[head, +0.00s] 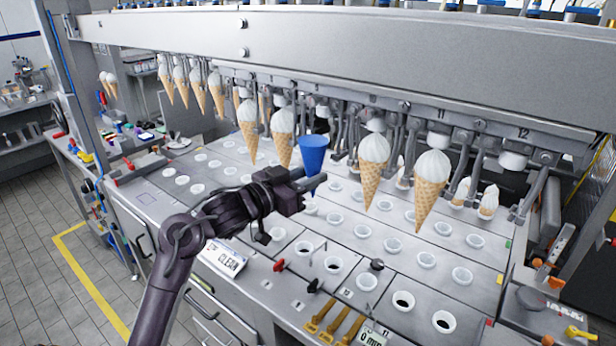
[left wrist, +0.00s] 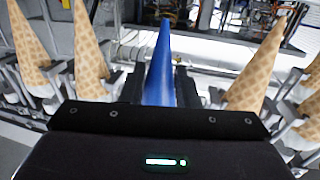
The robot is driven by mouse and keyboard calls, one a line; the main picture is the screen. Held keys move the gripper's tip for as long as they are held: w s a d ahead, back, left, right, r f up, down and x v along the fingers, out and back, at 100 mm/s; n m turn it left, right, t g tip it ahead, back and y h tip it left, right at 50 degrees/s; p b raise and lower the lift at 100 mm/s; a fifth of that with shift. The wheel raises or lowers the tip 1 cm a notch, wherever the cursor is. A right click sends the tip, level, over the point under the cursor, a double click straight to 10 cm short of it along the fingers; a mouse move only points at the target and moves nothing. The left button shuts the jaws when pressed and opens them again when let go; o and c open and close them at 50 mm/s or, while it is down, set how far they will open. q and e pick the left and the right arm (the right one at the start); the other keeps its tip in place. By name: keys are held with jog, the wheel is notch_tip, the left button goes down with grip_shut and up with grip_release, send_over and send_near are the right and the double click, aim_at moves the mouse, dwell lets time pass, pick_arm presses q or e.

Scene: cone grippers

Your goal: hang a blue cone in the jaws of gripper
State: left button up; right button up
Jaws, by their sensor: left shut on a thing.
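A blue cone (head: 314,155) is held point down by my left gripper (head: 311,181) in the head view. It stands in the row of hanging cones, in a gap between ice cream cones. In the left wrist view the blue cone (left wrist: 161,70) rises between the fingers of my left gripper (left wrist: 160,92), which is shut on it. The machine's jaws (head: 340,150) beside the cone are partly hidden, and I cannot tell whether they touch it. My right gripper is not in view.
Ice cream cones hang close on both sides, one at the left (head: 282,138) and one at the right (head: 373,168). A metal beam (head: 350,60) runs above them. Below is a deck (head: 270,220) with rows of white cups.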

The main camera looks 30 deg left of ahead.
pick_arm(q)
jog(key=shift+a+x, duration=0.2)
jog(key=shift+x, duration=0.75)
jog(key=shift+a+x, duration=0.2)
jog(key=shift+x, duration=0.75)
jog(key=shift+w, duration=0.15)
jog(key=shift+d+p, duration=0.1)
jog(key=shift+p, duration=0.4)
jog(key=shift+f+b, duration=0.3)
jog(key=shift+f, duration=0.25)
dwell(0.6)
jog(key=o, duration=0.9)
jog(key=shift+o, duration=0.4)
